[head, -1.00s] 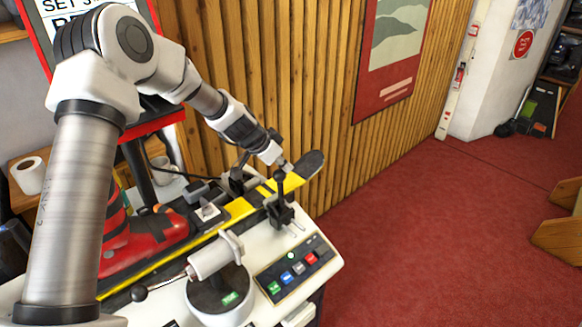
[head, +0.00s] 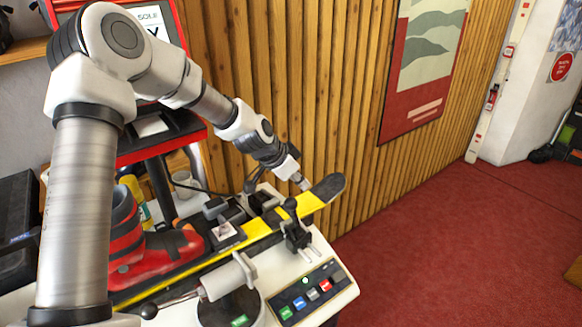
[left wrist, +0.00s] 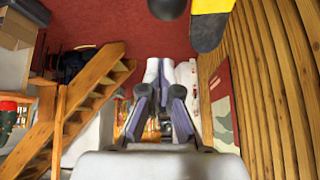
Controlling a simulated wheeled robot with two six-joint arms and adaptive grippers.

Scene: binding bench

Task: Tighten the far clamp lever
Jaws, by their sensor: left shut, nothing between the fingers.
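A yellow and black ski (head: 262,222) lies on the white bench and its dark rounded tip points to the far right. A black clamp (head: 298,238) stands at the ski's near edge by the tip. Its lever stands up and ends in a dark ball knob (head: 290,204). My left gripper (head: 304,186) is shut and empty, just above and right of the knob in the picture; I cannot tell if it touches anything. In the left wrist view its fingers (left wrist: 158,72) are together, and a dark ball (left wrist: 167,8) and the ski tip (left wrist: 210,25) show at the top edge.
A red boot (head: 160,250) stands on the ski. A lever with a black ball (head: 149,311) and a button panel (head: 308,290) are at the near side. A slatted wooden wall (head: 300,90) rises behind the bench. Red floor is open at the right.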

